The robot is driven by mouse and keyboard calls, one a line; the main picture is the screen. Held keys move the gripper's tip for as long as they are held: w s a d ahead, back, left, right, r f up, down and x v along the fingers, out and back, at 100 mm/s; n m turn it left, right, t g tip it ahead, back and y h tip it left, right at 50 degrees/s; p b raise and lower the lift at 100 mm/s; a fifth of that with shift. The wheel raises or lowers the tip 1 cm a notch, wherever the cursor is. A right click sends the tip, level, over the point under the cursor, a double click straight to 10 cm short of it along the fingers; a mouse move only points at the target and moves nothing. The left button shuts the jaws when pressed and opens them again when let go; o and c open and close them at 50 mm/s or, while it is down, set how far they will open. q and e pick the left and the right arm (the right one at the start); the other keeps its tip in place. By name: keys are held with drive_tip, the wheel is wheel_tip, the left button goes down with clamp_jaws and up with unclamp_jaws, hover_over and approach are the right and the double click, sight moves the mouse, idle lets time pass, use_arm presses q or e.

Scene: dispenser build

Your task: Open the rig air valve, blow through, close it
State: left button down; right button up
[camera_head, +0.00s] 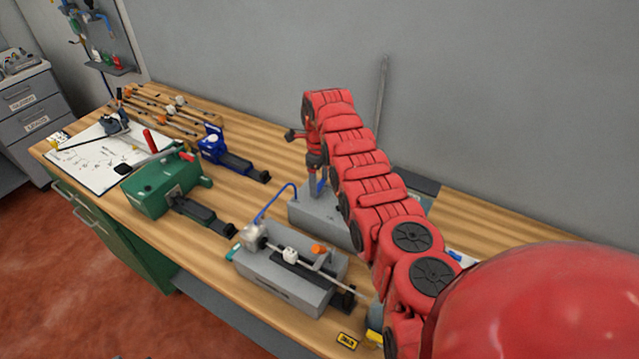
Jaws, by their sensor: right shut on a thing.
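My right arm reaches in from the lower right and bends down at its far end. Its gripper (316,190) points down at the top of a grey box (302,214) behind the rig. It is shut on a small blue handle (323,184), apparently the air valve's; the fingers and arm hide most of it, so its turn position cannot be told. The rig (285,283) is a grey block with a rod, a white piece and an orange knob on top. A blue air hose (274,200) arches from the rig's left end toward the grey box. My left gripper is out of view.
A green machine (160,187) and a blue vise-like tool (222,153) stand to the left. A paper sheet (93,166) and several rods lie at the back left. A yellow tag (347,340) lies at the front edge. Wood between the blue tool and rig is clear.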

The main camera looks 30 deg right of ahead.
drive_tip(key=n+b, duration=0.1)
drive_tip(key=b, duration=0.1)
drive_tip(key=n+b, duration=0.4)
drive_tip(key=b, duration=0.1)
drive_tip(key=shift+w+a+f, duration=0.3)
drive_tip(key=shift+a+n+b, duration=0.1)
drive_tip(key=shift+n+b, duration=0.3)
drive_tip(key=shift+b, duration=0.05)
drive_tip(key=shift+a+r+n+b, duration=0.15)
drive_tip(key=shift+n+b, duration=0.35)
drive_tip(key=shift+n, duration=0.5)
drive_tip(key=n, duration=0.1)
drive_tip(key=n+b, duration=0.1)
drive_tip(key=n, duration=0.2)
drive_tip(key=shift+w+a+b, duration=0.15)
drive_tip(key=shift+a+b, duration=0.15)
drive_tip(key=n+b, duration=0.1)
drive_tip(key=n, duration=0.2)
drive_tip(key=shift+a+n+b, duration=0.2)
drive_tip(key=shift+n+b, duration=0.1)
drive_tip(key=shift+b, duration=0.1)
drive_tip(key=shift+a+r+n+b, duration=0.15)
drive_tip(key=shift+n+b, duration=0.4)
drive_tip(key=shift+n, duration=0.35)
